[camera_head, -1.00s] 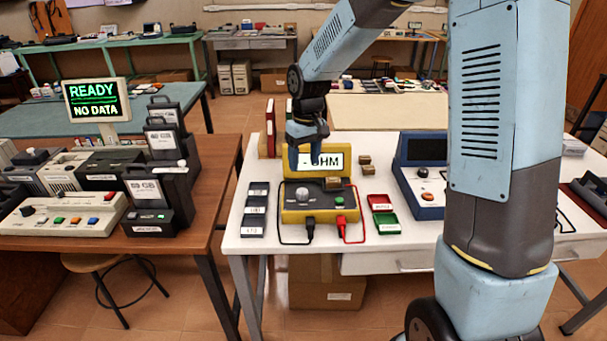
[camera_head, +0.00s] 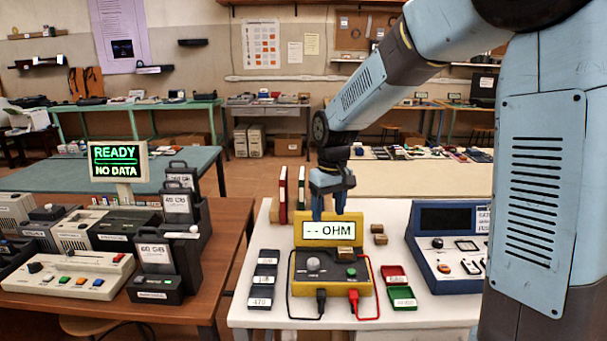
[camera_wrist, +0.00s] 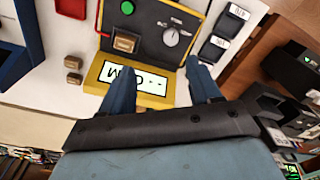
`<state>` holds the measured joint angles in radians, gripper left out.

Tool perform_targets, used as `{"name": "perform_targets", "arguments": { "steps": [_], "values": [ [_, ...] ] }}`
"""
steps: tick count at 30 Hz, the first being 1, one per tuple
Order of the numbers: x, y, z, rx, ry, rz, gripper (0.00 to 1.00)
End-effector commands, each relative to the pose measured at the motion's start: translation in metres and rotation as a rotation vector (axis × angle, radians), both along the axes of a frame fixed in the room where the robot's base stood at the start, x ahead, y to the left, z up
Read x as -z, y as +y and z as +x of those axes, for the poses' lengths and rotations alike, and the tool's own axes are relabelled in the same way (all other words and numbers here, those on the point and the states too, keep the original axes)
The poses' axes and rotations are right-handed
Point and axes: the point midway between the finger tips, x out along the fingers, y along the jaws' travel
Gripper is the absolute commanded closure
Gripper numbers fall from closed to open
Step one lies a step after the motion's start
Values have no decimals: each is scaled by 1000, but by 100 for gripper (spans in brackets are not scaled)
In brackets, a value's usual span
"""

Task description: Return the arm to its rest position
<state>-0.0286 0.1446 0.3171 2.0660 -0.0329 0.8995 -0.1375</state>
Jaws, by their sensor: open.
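My arm reaches in from the right in the head view. I cannot tell whether the fingers touch the meter. A small tan block (camera_head: 345,256) sits on the meter's panel; it also shows in the wrist view (camera_wrist: 124,42).
Small brown blocks (camera_head: 378,233) lie right of the display. Labelled dark trays (camera_head: 263,279) stand left of the meter, red (camera_head: 394,275) and green (camera_head: 403,297) trays right. A blue instrument (camera_head: 448,255) stands further right.

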Motion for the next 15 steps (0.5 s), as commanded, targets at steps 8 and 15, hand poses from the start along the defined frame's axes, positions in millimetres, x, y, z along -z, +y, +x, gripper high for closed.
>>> {"name": "perform_targets", "arguments": {
  "steps": [8, 15],
  "values": [
    [-52, -45, -45, 110, -108, -19, 38],
    [-86, -80, -89, 206, -195, -16, 38]
  ]
}}
